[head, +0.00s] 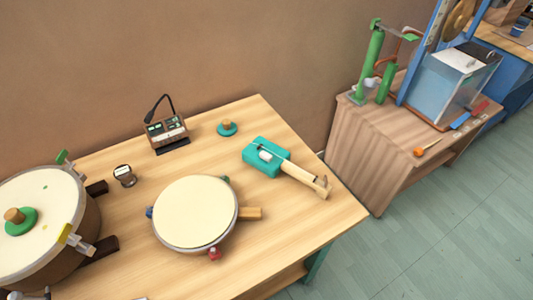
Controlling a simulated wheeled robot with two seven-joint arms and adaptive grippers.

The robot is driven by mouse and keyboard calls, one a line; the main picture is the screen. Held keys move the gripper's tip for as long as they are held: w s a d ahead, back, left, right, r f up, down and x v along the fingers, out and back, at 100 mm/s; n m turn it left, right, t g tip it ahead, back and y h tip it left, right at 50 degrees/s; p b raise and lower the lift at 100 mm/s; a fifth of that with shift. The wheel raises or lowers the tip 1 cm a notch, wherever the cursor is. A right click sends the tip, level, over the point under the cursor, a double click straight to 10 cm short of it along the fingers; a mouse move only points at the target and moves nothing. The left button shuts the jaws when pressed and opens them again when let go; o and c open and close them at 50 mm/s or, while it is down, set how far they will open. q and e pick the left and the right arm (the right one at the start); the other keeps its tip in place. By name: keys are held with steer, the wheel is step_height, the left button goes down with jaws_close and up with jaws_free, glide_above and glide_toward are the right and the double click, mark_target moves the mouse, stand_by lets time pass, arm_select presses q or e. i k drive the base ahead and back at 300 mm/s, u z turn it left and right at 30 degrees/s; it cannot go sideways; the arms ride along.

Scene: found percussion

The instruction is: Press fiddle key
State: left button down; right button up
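The fiddle (262,163) lies on the wooden table, right of the middle. It has a teal box body and a pale wooden neck (300,174) that points toward the lower right. A small white piece (265,156) sits on the body. A small upright peg (325,181) shows at the neck's far end. I cannot tell which of these parts is the key. Neither of my grippers can be made out in the head view, and nothing touches the fiddle.
A round cream frame drum (195,212) lies left of the fiddle. A large brown drum (40,225) stands at the left edge. A small box device (166,134) and a green knob (227,128) sit behind. The table's (310,238) front right is bare; a brown cabinet (370,150) stands beyond.

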mark_target(266, 157)
steer(key=k, duration=1.3)
steer(key=z, duration=0.35)
steer(key=i, duration=0.65)
steer(key=u, duration=0.2)
